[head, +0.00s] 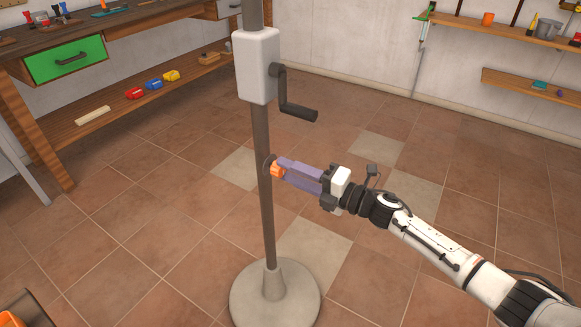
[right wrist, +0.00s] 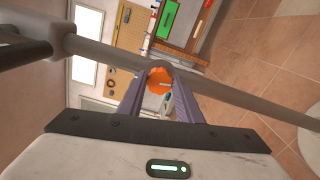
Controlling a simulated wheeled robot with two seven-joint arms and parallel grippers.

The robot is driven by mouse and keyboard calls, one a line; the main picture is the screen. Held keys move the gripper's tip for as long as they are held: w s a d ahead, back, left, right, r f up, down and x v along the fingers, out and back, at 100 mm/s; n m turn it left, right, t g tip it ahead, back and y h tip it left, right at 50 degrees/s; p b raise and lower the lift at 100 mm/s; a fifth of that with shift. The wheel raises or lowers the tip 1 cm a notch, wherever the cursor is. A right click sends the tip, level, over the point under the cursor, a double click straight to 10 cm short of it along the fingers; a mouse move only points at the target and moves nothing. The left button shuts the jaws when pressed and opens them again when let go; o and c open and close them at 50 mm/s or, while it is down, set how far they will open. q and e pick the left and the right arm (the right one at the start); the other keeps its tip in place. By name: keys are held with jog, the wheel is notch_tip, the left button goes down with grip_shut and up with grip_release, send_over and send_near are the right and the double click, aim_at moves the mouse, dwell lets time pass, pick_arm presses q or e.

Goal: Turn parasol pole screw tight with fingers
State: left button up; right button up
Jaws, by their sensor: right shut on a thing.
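The parasol pole (head: 264,205) stands upright in a round grey base (head: 275,297). An orange screw (head: 277,170) sits on the right side of the pole, below the white crank housing (head: 257,66). My right gripper (head: 281,168) comes in from the right with its purple fingers shut on the screw. In the right wrist view, the orange screw (right wrist: 159,80) shows between the two fingertips, against the pole (right wrist: 225,93). The fingertips partly hide the screw. My left gripper is in neither view.
A black crank handle (head: 298,112) juts right from the housing, above my right gripper. A workbench (head: 60,150) with a green drawer (head: 65,59) stands at the back left. Shelves (head: 530,87) hang at the back right. The tiled floor around the base is mostly clear.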

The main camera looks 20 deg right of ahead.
jog(key=shift+m+p, duration=0.4)
jog(key=shift+m, duration=0.8)
jog(key=shift+f, duration=0.1)
jog(key=o, duration=1)
jog(key=shift+o, duration=0.2)
jog(key=shift+s+d, duration=0.1)
jog(key=v, duration=1)
